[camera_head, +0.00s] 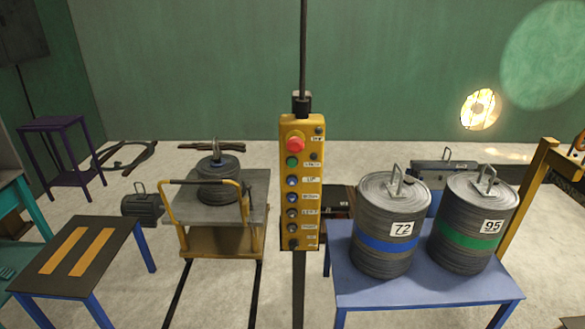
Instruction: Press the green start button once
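A yellow pendant control box (300,185) hangs upright from a dark cable in the middle of the view. The green button (292,161) sits near its top, just below a large red button (296,144). Several blue and dark buttons run down the box below the green one, with small labels beside them. Nothing covers the green button. Neither of my grippers shows in this view.
A blue table (430,292) at the right bears a drum marked 72 (386,228) and one marked 95 (474,222). A yellow cart (222,242) on rails carries dark discs. A low table (75,258) with yellow stripes stands at the left.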

